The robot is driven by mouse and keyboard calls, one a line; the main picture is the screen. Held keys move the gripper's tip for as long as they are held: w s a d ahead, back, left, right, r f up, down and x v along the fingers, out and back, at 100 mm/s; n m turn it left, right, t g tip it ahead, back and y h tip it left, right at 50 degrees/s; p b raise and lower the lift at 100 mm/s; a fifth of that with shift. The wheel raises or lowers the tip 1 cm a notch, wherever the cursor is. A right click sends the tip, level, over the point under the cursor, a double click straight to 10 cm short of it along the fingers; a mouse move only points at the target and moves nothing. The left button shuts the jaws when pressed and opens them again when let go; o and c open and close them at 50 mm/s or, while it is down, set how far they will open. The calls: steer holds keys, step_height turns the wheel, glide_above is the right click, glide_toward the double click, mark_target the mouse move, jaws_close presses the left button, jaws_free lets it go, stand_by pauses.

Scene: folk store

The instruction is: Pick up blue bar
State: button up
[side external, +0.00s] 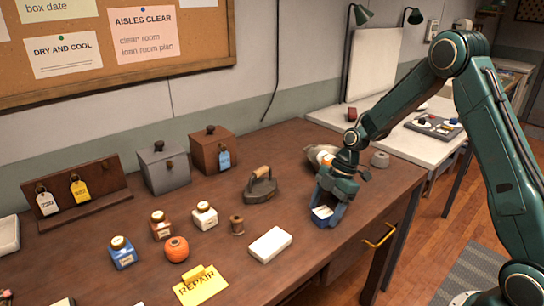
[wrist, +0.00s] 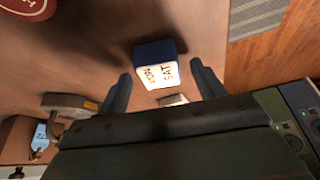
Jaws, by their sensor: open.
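A blue block-shaped item (side external: 331,220) with a white lettered label sits at the right part of the brown table, near its front edge. It appears to be the blue bar. My gripper (side external: 326,202) is directly above and around it in the side view, pointing down. In the wrist view the blue bar (wrist: 155,50) shows its lettered face, between and slightly beyond the two open fingers of my gripper (wrist: 161,72). Contact with the fingers cannot be told. A small pale thing (wrist: 172,100) shows behind it, partly hidden by the gripper body.
A white block (side external: 270,245), a spool (side external: 237,226) and an old iron (side external: 261,187) stand left of my gripper. Several small jars stand farther left. The front table edge with a drawer handle (side external: 380,237) is close by.

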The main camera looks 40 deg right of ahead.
steer(key=shift+a+f, duration=0.25)
steer(key=shift+f, duration=0.35)
steer(key=c, duration=1.1)
